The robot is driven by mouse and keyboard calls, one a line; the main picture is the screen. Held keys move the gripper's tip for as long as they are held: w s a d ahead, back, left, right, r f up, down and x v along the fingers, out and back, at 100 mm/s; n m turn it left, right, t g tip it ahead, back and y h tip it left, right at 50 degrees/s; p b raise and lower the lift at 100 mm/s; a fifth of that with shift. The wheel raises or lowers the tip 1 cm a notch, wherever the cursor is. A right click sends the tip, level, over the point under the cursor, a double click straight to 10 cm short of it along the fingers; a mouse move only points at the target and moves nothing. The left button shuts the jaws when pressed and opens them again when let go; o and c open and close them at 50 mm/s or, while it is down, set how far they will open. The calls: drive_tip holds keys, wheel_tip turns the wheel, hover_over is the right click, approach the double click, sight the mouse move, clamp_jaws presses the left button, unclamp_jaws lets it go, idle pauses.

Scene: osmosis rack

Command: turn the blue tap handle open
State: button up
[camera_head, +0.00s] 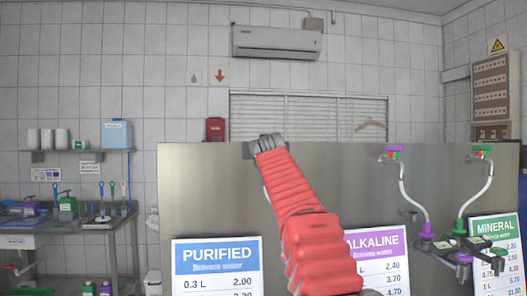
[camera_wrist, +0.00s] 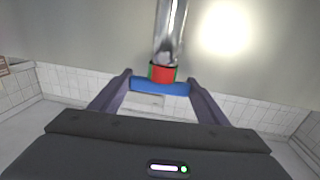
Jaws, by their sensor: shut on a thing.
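The blue tap handle (camera_wrist: 160,88) shows in the wrist view as a flat bar across the end of the tap. Beyond it are a red and green collar (camera_wrist: 162,73) and a shiny metal pipe (camera_wrist: 170,30). My gripper (camera_wrist: 159,81) is shut on the blue handle, one dark finger at each end of the bar. In the head view my red-sleeved arm reaches up to the top edge of the steel panel (camera_head: 200,190). The gripper's fingers and the blue handle are hidden there.
Two other taps, with a purple handle (camera_head: 393,148) and a green handle (camera_head: 482,148), stand on the panel at right with hoses. Price signs for purified (camera_head: 216,268), alkaline (camera_head: 377,262) and mineral (camera_head: 497,250) water are on the panel. A sink counter (camera_head: 60,228) is at left.

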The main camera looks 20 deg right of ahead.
drive_tip(key=shift+w+a+f+m+g+h, duration=0.1)
drive_tip(key=shift+f+m+g+h, duration=0.2)
drive_tip(key=shift+h, duration=0.3)
drive_tip(key=shift+w+f+m+g+h, duration=0.1)
drive_tip(key=shift+f+m+g+h, duration=0.1)
drive_tip(key=shift+m+h, duration=0.3)
drive_tip(key=shift+s+r+m+g+h, duration=0.1)
drive_tip(key=shift+r+m+g+h, duration=0.15)
drive_tip(key=shift+m+g+h, duration=0.6)
drive_tip(key=shift+t+h, duration=0.25)
drive_tip(key=shift+h, duration=0.2)
drive_tip(key=o, duration=0.8)
drive_tip(key=shift+c, duration=0.2)
drive_tip(key=shift+o, duration=1.4)
drive_tip(key=shift+s+r, duration=0.1)
drive_tip(key=shift+r, duration=0.1)
drive_tip(key=shift+s, duration=0.15)
drive_tip(key=v, duration=1.3)
drive_tip(key=shift+a, duration=0.2)
drive_tip(key=shift+s+f, duration=0.1)
drive_tip(key=shift+s, duration=0.05)
